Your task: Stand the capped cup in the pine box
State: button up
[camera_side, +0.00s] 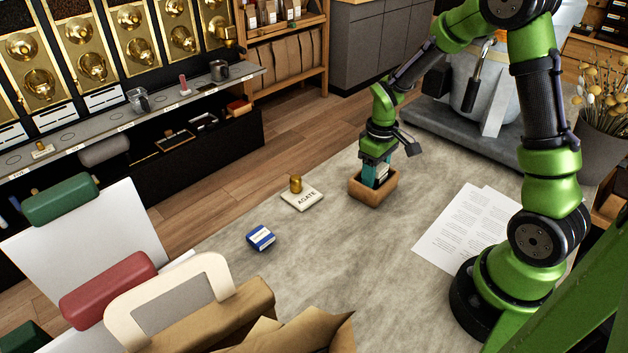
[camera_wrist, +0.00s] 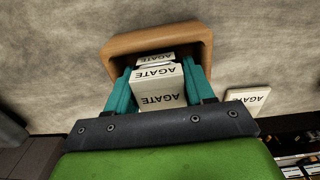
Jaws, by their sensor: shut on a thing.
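The pine box (camera_side: 373,192) is a small brown, open-topped wooden box on the grey worktop; its rim also shows in the wrist view (camera_wrist: 158,36). My gripper (camera_side: 376,170), with teal fingers (camera_wrist: 158,84), is down at the box's opening. It is shut on a white block lettered AGATE (camera_wrist: 160,88). Another AGATE-lettered face shows just beyond the block, at the box. How far the block sits inside, and whether it touches the floor, is hidden. I cannot make out a separate capped cup.
A flat white AGATE card (camera_side: 301,199) with a small brass piece (camera_side: 295,184) on it lies left of the box. A blue-and-white block (camera_side: 261,238) lies nearer. Printed sheets (camera_side: 462,232) lie to the right. The worktop between is clear.

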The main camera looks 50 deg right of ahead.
jog(key=shift+f, duration=0.4)
dwell(0.5)
jog(key=o, duration=1.5)
jog(key=shift+c, duration=0.2)
jog(key=c, duration=0.4)
notch_tip(320, 180, up, 17)
